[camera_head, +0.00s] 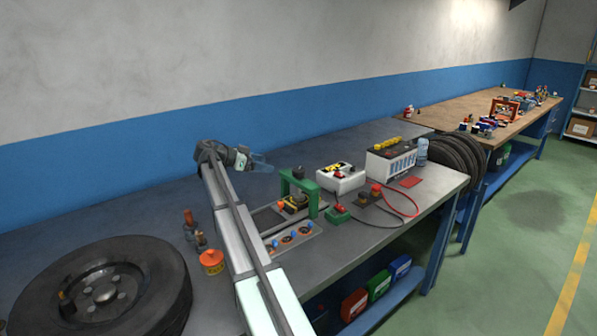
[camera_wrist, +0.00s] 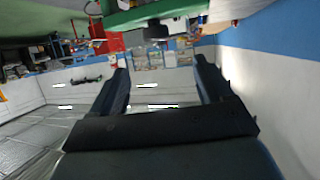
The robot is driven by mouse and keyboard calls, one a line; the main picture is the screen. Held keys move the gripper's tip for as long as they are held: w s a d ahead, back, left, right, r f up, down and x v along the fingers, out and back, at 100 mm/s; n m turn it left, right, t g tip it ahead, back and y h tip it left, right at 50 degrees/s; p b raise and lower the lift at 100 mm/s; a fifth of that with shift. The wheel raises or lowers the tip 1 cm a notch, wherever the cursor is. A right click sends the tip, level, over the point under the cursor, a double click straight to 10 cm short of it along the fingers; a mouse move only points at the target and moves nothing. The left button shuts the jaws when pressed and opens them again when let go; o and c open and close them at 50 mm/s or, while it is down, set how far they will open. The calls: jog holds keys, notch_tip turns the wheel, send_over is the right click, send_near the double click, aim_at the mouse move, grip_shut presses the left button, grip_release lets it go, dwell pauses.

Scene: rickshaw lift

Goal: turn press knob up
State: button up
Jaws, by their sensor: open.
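A small green press frame (camera_head: 313,200) stands on the grey workbench, with a yellow and dark part under its crossbeam. A small dark piece, perhaps the press knob (camera_head: 298,172), sits at the top of the frame; its turn angle is too small to tell. My gripper (camera_head: 262,162) is above the bench, left of and behind the press, apart from it. In the wrist view my gripper (camera_wrist: 158,65) is open, with nothing between its fingers. A green beam (camera_wrist: 150,14) crosses the top of that view beyond the fingers.
A panel (camera_head: 292,240) with several blue and orange knobs lies in front of the press. A white charger (camera_head: 341,180) and a battery (camera_head: 390,162) stand to the right, with red cable nearby. A tyre (camera_head: 150,270) and an orange pot (camera_head: 211,262) are at left.

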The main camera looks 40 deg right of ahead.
aim_at(297, 170)
jog(key=x, duration=1.5)
jog(key=shift+s+r, duration=0.15)
jog(key=shift+s, duration=0.2)
jog(key=c, duration=1)
